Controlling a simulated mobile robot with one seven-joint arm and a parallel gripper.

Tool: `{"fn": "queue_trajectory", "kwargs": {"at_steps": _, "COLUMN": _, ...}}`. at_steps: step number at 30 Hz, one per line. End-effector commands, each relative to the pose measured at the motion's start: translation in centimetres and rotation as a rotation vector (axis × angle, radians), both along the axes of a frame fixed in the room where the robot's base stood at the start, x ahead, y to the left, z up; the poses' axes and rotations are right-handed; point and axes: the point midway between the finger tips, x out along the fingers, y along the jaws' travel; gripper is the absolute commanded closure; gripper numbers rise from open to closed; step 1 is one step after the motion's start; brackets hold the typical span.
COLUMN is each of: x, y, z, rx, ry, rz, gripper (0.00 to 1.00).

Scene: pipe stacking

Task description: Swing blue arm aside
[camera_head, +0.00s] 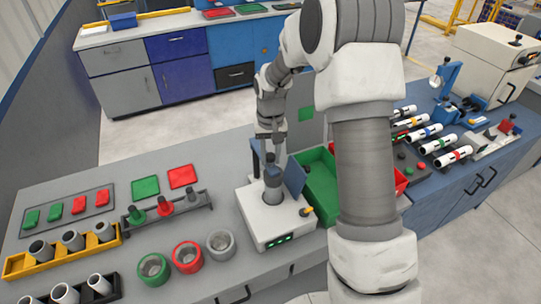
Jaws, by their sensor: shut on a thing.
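A white fixture box (254,222) stands on the near bench, with green lights on its front. A dark blue post (256,158) rises at its back. A flat blue piece (295,176) leans at the right of its top; these look like parts of the blue arm. A grey upright cylinder (273,190) with a darker top stands between them. My gripper (270,155) points down over the fixture, just above the cylinder, and is shut on a small part that looks like the blue arm. The fingertips are small and the exact contact is hard to see.
A green bin (321,190) and a partly hidden red bin (401,182) stand to the right. Green, red and grey rings (187,257) lie front left, near a rack (168,210) of fittings. Pipes (453,156) lie on the right bench. My arm hides the middle right.

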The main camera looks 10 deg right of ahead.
Motion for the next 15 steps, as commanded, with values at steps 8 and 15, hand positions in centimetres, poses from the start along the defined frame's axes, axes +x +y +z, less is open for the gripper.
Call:
{"fn": "queue_trajectory", "kwargs": {"at_steps": 8, "x": 0.07, "y": 0.05, "z": 0.10, "rx": 0.000, "ry": -0.002, "rz": -0.003, "gripper": 1.00}}
{"fn": "queue_trajectory", "kwargs": {"at_steps": 15, "x": -0.04, "y": 0.86, "z": 0.02, "rx": 0.000, "ry": -0.003, "rz": -0.061, "gripper": 1.00}}
